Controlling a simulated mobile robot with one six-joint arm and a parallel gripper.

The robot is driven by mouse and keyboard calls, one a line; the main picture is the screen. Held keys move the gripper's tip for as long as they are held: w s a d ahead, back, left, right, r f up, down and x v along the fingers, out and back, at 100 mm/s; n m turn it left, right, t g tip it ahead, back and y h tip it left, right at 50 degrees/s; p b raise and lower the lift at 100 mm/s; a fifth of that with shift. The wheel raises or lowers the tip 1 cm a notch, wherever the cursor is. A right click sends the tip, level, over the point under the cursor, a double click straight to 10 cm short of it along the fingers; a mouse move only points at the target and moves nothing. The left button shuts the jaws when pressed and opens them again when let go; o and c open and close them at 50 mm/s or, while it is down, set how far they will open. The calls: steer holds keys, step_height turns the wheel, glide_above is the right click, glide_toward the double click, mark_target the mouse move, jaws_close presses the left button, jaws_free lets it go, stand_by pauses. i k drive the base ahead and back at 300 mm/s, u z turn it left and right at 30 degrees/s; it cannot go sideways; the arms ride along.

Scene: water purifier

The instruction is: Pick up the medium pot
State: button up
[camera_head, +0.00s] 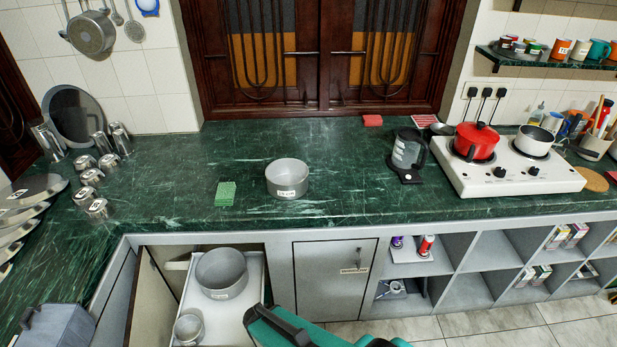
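A grey metal pot (287,178) with a white label stands upright on the green marble counter, left of the middle. A larger grey pot (221,272) and a smaller grey pot (188,326) stand in an open pull-out drawer (252,280) below the counter. By size, the counter pot looks like the medium one, between these two. A teal and black part of my arm (290,328) shows at the bottom, in front of and right of the drawer. No gripper fingers show, and nothing touches the counter pot.
A green sponge (225,194) lies left of the counter pot. Metal cups (98,208) stand farther left. A kettle (408,153) and a white stove (505,166) with a red pot (475,142) stand right. The counter around the pot is mostly clear. The open drawer juts out below.

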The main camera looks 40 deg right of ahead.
mark_target(287, 179)
steer(key=z, duration=0.8)
steer(key=k, duration=1)
steer(key=i, duration=0.85)
